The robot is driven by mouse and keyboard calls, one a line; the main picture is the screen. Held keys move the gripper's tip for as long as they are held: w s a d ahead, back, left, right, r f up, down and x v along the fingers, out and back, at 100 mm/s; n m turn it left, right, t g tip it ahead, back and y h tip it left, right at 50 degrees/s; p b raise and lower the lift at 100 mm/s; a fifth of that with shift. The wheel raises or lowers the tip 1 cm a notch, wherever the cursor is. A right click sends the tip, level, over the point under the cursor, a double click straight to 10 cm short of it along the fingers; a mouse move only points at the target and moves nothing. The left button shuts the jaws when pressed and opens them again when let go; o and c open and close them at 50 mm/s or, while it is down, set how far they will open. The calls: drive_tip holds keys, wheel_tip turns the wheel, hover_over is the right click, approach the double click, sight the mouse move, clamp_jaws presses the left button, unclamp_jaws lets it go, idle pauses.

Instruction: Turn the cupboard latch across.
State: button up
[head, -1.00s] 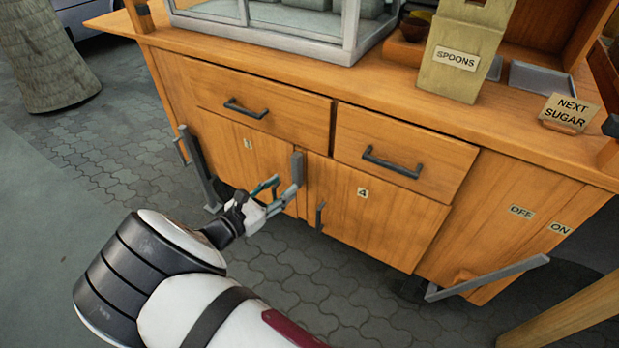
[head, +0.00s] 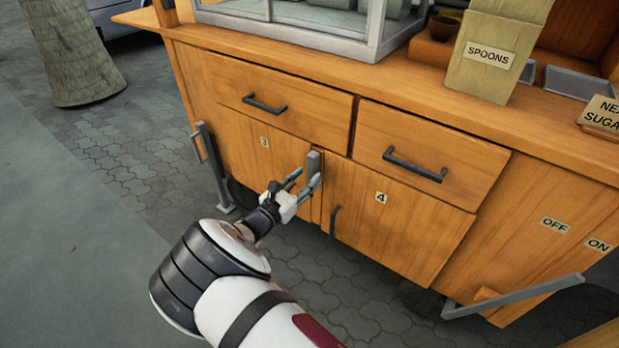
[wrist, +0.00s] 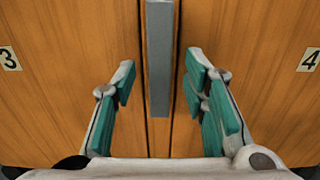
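The cupboard latch (head: 314,174) is a grey bar standing upright over the seam between door 3 (head: 240,150) and door 4 (head: 400,225). In the wrist view the latch (wrist: 158,60) hangs vertically at the top centre. My gripper (head: 299,182) is in front of the doors at the latch's lower part. In the wrist view my gripper (wrist: 160,82) is open, one teal-padded finger on each side of the latch, with gaps on both sides. Whether the fingertips reach as deep as the latch is hard to tell.
Two drawers with dark handles (head: 415,165) sit above the doors. A dark door handle (head: 334,220) is right of my gripper. A grey bar lever (head: 212,165) stands at the left and another (head: 515,295) at the lower right. The paved floor (head: 110,150) at left is clear.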

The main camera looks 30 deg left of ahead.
drive_tip(key=shift+w+d, duration=0.1)
drive_tip(key=shift+w, duration=1.1)
clamp_jaws()
